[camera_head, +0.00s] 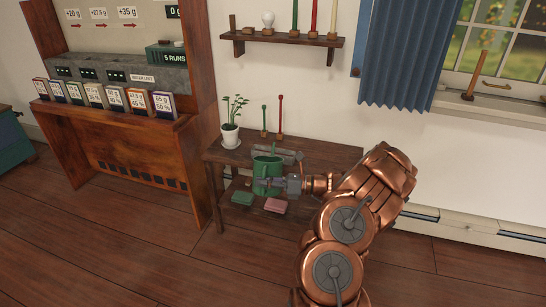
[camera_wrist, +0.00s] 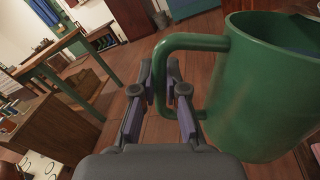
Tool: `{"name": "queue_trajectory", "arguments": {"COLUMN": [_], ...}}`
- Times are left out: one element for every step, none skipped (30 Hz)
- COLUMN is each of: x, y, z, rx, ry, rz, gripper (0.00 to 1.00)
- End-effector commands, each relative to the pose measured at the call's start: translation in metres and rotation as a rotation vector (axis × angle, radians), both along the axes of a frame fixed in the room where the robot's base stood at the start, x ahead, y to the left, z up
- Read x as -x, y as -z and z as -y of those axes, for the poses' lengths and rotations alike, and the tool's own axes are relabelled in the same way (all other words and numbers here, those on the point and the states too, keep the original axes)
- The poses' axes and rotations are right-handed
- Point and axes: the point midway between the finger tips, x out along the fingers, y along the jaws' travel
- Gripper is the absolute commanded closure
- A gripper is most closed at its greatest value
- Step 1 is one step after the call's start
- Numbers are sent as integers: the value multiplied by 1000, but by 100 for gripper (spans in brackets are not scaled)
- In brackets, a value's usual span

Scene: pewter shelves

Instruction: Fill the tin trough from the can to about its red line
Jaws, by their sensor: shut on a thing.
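The green can (camera_head: 266,178) is at the front of the small wooden table, and it looks upright in the head view. In the wrist view the can (camera_wrist: 262,95) fills the right side, its open top showing and its handle toward me. My gripper (camera_head: 284,184) is shut on the handle; the wrist view shows my gripper's fingers (camera_wrist: 161,75) on either side of it. A grey metal piece, seemingly the tin trough (camera_head: 288,153), lies on the table behind the can and is partly hidden by it. Its red line and any water level cannot be made out.
The table (camera_head: 338,158) also bears a potted plant (camera_head: 231,136) and thin green (camera_head: 264,121) and red (camera_head: 281,117) upright sticks. Green (camera_head: 242,198) and pink (camera_head: 275,206) blocks lie below. A wooden cabinet (camera_head: 140,150) with cards stands left. A wall shelf (camera_head: 292,39) hangs above.

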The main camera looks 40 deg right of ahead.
Motion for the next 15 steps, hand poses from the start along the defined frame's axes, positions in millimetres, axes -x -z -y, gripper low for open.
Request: {"name": "queue_trajectory", "arguments": {"x": [0, 0, 0, 0, 0, 0, -1, -1, -1, -1, -1, -1, -1, -1, -1], "y": [-3, -4, -4, -4, -5, -5, -5, -6, -6, -7, -7, -7, -8, -8, -8], "z": [0, 0, 0, 0, 0, 0, 0, 1, 1, 1, 1, 1, 1, 1, 1], "rx": [-1, -2, -3, -3, -4, -6, -6, -7, -8, -8, -9, -11, -11, -12, -13], "ry": [0, 0, 1, 1, 1, 1, 1, 1, 1, 1, 0, 0, 0, 1, 1], "rz": [2, 2, 0, -1, -2, -3, -4, -4, -5, -6, -6, -8, -8, -9, -11], "gripper": [100, 100, 100, 100, 100, 100, 100, 100, 100, 100, 100, 100, 100, 100, 100]}}
